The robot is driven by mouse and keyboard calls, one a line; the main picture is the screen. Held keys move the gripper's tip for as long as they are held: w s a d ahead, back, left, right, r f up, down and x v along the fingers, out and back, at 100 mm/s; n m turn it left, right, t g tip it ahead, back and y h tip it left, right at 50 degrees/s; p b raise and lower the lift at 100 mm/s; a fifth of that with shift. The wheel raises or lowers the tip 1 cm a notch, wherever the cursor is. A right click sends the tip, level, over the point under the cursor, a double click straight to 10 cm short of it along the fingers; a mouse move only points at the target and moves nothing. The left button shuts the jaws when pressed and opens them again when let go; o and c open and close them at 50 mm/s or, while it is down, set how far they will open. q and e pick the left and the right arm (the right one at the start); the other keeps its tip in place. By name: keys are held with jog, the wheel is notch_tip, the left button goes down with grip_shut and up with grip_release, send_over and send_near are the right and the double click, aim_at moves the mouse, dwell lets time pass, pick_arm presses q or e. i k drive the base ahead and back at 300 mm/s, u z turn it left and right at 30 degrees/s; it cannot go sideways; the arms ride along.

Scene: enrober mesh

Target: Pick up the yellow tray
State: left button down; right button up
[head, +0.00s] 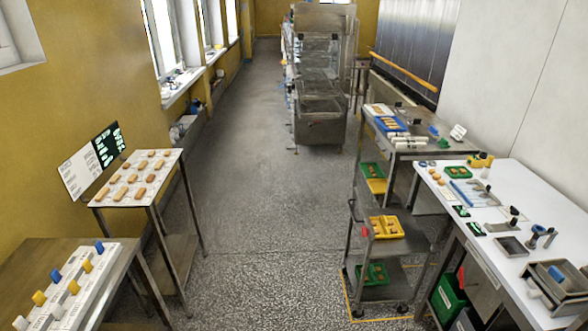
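A yellow tray (386,227) with a few orange-brown pieces in it sits on the middle shelf of a grey metal cart (408,243), right of the picture's centre. A second yellow item (377,186), partly hidden, lies on a higher shelf just in front of a green tray (372,170); I cannot tell if it is also a tray. Another green tray (374,273) is on the cart's bottom shelf. Neither of my grippers shows in the head view.
A white-topped table (545,205) with small tools stands right of the cart. At left are a table of biscuit-like pieces (127,193) and a bench with coloured blocks (92,287). A large machine (320,110) stands behind. The middle floor is clear.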

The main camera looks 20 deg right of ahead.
aim_at(385, 227)
jog(key=u, duration=0.1)
jog(key=i, duration=1.95)
jog(key=z, duration=1)
jog(key=i, duration=1.25)
jog(key=z, duration=1)
